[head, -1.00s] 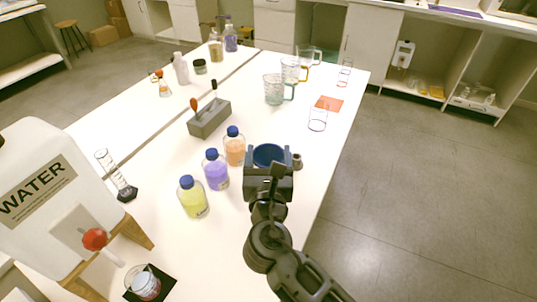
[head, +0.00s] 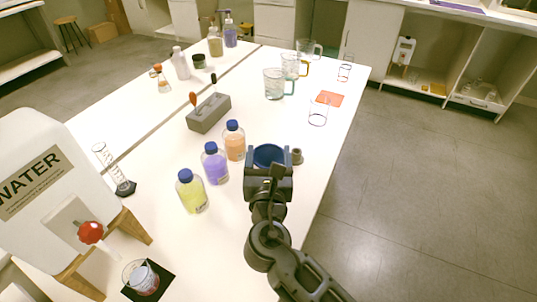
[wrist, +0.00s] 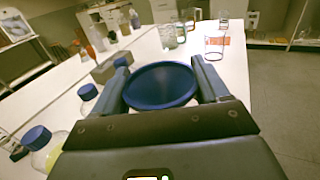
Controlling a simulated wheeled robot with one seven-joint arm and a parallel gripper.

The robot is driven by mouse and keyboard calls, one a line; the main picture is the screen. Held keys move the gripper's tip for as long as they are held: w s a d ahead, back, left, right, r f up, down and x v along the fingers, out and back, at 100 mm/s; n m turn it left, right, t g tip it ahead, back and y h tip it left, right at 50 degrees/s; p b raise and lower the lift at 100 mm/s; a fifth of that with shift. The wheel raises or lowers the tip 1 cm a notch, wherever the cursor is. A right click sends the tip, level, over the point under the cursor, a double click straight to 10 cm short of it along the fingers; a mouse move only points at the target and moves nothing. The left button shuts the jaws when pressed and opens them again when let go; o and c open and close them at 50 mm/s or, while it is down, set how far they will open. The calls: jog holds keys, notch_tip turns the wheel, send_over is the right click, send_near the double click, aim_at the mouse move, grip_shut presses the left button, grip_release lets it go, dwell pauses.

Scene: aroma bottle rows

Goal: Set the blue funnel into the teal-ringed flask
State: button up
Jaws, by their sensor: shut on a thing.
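My gripper (head: 268,160) is shut on the blue funnel (head: 268,154), one finger on each side of its wide round rim. The wrist view shows the funnel (wrist: 160,85) between the fingers, mouth up; its stem is hidden. It is held over the right side of the white table. I cannot make out a teal ring on any flask. A small conical flask (head: 164,85) with orange at it stands at the far left of the table.
Yellow (head: 192,197), purple (head: 215,168) and orange (head: 234,145) blue-capped bottles stand left of my gripper. A grey block (head: 209,114) holds droppers. Glass mugs (head: 274,86) stand beyond, near an orange mat (head: 330,98). A water tank (head: 70,190) is at left.

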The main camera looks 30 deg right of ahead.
jog(key=shift+f, duration=0.15)
jog(key=o, duration=1)
jog(key=shift+o, duration=0.2)
jog(key=b+v, duration=0.1)
jog(key=v, duration=0.6)
jog(key=shift+s+a, duration=0.2)
jog(key=shift+s, duration=0.15)
